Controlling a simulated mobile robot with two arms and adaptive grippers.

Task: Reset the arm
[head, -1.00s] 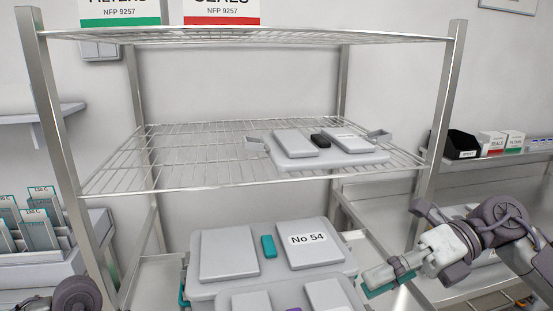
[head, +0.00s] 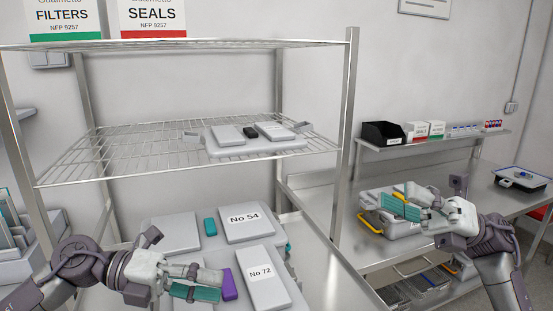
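My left gripper (head: 208,283) is in front of the lower cases, close to the purple latch (head: 229,284) of the grey case labelled No 72 (head: 263,275). Whether it touches the latch cannot be told, nor can the gap between its fingers. My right gripper (head: 405,205) has teal finger pads and is at or over a grey case with yellow handles (head: 378,212) on the bench at right. The arm hides part of that case. I see nothing clearly held in either gripper.
A wire rack (head: 345,130) carries a grey case (head: 255,145) on its middle shelf. The case labelled No 54 (head: 180,232) lies behind No 72. A steel bench (head: 455,180) at right holds a blue-rimmed tray (head: 520,180). A black bin (head: 383,135) stands on the wall shelf.

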